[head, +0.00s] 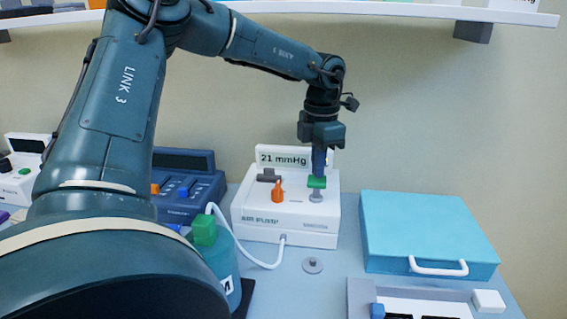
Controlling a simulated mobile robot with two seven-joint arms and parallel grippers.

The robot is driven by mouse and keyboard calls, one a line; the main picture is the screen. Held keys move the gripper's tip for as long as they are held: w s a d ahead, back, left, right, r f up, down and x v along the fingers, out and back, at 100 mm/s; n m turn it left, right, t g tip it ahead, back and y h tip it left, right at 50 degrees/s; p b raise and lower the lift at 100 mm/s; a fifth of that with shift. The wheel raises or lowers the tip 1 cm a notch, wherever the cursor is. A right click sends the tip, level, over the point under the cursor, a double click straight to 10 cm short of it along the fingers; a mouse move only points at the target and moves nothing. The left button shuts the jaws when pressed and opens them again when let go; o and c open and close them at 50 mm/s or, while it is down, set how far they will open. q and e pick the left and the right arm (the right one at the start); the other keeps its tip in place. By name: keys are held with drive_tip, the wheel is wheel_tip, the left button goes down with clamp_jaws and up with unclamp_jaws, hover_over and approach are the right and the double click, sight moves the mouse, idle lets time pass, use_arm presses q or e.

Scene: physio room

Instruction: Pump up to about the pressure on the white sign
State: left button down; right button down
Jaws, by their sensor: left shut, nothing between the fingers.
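A white air pump box (275,235) stands on the table near the wall. A white sign (283,158) at its back reads "21 mmHg". On its top are an orange knob (277,192), a dark grey part (268,175) and a green-topped plunger (316,182) on a grey stem. My left gripper (318,172) points straight down, shut and empty, with its tips at the green top; they seem to touch it. A white hose (262,263) runs from the box front to a blue-green bottle-like thing (222,262), partly hidden by my arm. I see no pressure reading. My right gripper is out of view.
A light blue case (425,228) with a white handle lies right of the pump. A grey tray (362,297) is in front of it. A small grey disc (312,265) lies before the pump. A dark blue device (187,190) stands left. A shelf (400,10) hangs above.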

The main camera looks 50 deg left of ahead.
use_arm(q)
drive_tip(key=shift+f+b, duration=0.35)
drive_tip(key=shift+f, duration=0.15)
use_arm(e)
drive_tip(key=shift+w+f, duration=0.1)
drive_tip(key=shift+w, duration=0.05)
